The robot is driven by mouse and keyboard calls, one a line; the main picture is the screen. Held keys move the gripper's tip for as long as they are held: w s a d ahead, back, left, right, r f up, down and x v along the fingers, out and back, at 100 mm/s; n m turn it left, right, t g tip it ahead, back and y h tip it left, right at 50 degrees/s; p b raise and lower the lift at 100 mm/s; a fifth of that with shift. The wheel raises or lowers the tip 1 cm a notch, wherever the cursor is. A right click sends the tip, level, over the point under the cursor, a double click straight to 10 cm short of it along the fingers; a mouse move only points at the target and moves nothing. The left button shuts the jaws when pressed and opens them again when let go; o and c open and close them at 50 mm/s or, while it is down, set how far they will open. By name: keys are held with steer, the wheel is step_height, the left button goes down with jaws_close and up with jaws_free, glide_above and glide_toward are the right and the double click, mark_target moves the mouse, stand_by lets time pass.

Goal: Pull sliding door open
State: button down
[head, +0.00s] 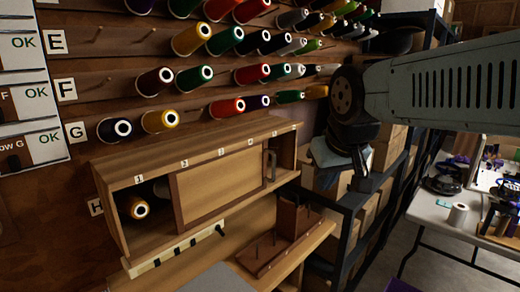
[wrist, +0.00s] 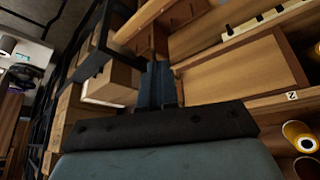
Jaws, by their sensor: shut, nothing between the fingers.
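The wooden sliding door (head: 215,190) sits in the middle of a long wooden cabinet (head: 127,262). Its upright handle (head: 269,168) is near the door's right edge. The compartment is open to the left of the door, and a narrower opening shows to its right. The door also shows in the wrist view (wrist: 240,80), where I cannot make out the handle. My gripper (wrist: 157,72) is shut and empty, its dark fingers in front of the door's end. In the head view my wrist is to the right of the cabinet, apart from the handle.
A yellow spool (head: 138,207) lies in the left opening. Rows of thread spools (head: 190,40) hang on the wall above. A wooden peg rack (head: 275,250) stands below right. A dark shelf with boxes (head: 388,157) is close by my arm. A white table (head: 455,228) stands at right.

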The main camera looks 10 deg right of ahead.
steer(key=w+a+r+n+h, duration=0.1)
steer(key=w+a+r+n, duration=0.15)
steer(key=w, duration=0.85)
steer(key=n+t, duration=0.1)
steer(key=n, duration=0.2)
glide_toward(266, 148)
steer(key=shift+h, duration=0.4)
steer(key=a+f, duration=0.1)
steer(key=s+a+f, duration=0.1)
steer(key=f, duration=0.1)
steer(key=s+a+f, duration=0.1)
steer(key=f, duration=0.1)
steer(key=shift+a+f, duration=0.1)
steer(key=shift+f, duration=0.1)
steer(key=shift+w+d+f, duration=0.45)
steer(key=shift+w+d, duration=0.3)
steer(key=shift+d, duration=0.1)
steer(key=shift+w+d+f, duration=0.15)
steer(key=shift+w+d, duration=0.45)
steer(key=shift+d, duration=0.25)
steer(key=shift+w, duration=0.1)
